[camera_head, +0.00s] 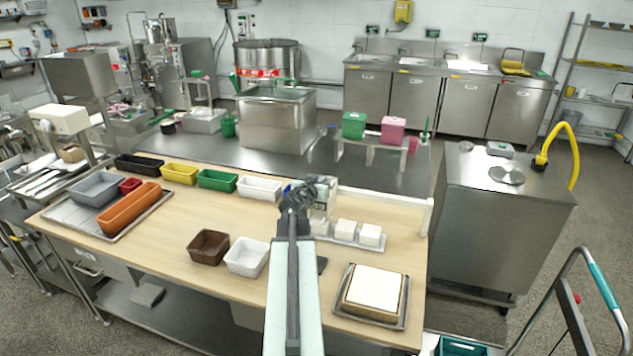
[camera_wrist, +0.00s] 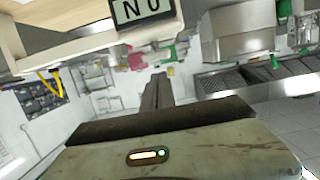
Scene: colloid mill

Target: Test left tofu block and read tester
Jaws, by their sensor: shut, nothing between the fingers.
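Three white tofu blocks stand in a row on a small tray (camera_head: 345,242) at the back right of the wooden table. The left tofu block (camera_head: 320,227) is just right of my gripper, under the tester, and partly hidden. The middle block (camera_head: 345,227) and right block (camera_head: 370,235) are clear. The pale tester (camera_head: 323,196) stands behind them. In the wrist view its dark-framed display (camera_wrist: 143,10) shows "N 0", seemingly 0 N upside down, cut by the top edge. My gripper (camera_head: 297,193) is shut and empty beside the tester; its fingers (camera_wrist: 157,92) also show in the wrist view.
A framed tray with a large white slab (camera_head: 375,291) lies at the right front. A brown tub (camera_head: 208,247) and a white tub (camera_head: 246,257) stand left of my arm. Several coloured tubs line the back edge. A raised pale rail (camera_head: 385,200) runs behind the tofu.

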